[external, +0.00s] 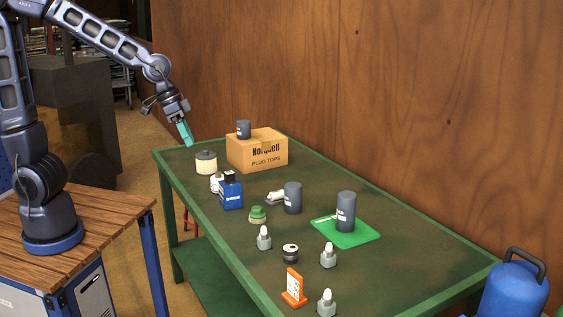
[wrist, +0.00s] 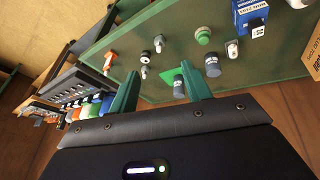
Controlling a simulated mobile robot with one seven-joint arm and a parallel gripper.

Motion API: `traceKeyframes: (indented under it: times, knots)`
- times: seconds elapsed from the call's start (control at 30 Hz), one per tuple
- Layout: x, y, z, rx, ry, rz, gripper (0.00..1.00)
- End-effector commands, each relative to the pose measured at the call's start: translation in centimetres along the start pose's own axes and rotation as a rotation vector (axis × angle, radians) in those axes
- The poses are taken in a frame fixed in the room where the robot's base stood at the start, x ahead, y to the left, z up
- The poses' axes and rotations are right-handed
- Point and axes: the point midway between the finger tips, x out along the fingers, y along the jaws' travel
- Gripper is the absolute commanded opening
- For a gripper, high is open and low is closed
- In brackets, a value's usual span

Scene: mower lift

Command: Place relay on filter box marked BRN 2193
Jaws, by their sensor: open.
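The blue filter box (external: 230,197) stands on the green table, left of the middle, in the external view. Its white print is too small to read surely there; it also shows at the top of the wrist view (wrist: 249,13). A small black block with a pale label, which looks like the relay (external: 229,177), sits on top of the box. My gripper (external: 186,133) is open and empty, with teal fingers (wrist: 158,90), above the table's far left end, apart from box and relay.
A cardboard carton (external: 257,152) with a grey canister (external: 243,129) on it stands behind. A cream can (external: 206,162) is near the left edge. Grey canisters, a green tray (external: 352,240), spark-plug-like parts and an orange sign (external: 294,289) stand rightward. A wooden wall closes the back.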

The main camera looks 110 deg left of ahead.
Motion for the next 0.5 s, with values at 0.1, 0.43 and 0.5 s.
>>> traceKeyframes:
  times: [0.1, 0.43, 0.5]
  knots:
    - [-2.5, 3.6, 2.3, 0.071, -0.006, 0.036, 0.48]
    - [-8.7, 10.6, 10.1, 0.264, -0.025, 0.074, 0.48]
    - [-9.9, 11.5, 12.0, 0.303, -0.026, 0.071, 0.48]
